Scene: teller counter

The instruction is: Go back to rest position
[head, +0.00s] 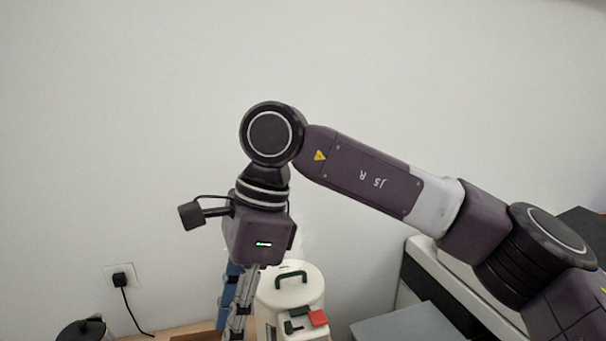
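My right arm comes in from the right, bends at a black round joint above the counter, and its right gripper (238,310) hangs pointing down. The fingers run to the bottom edge of the head view, so their tips are cut off. I cannot tell whether they are open or shut, or whether they hold anything. A blue part shows at the left of the fingers; I cannot tell whether it belongs to the gripper. My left gripper is not in view.
A white container (297,294) with a green handle stands just right of the gripper, with green and red pieces at its front. A dark kettle-like item (82,331) is lower left. A plugged-in cable (121,281) hangs on the wall. A grey panel (405,325) lies lower right.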

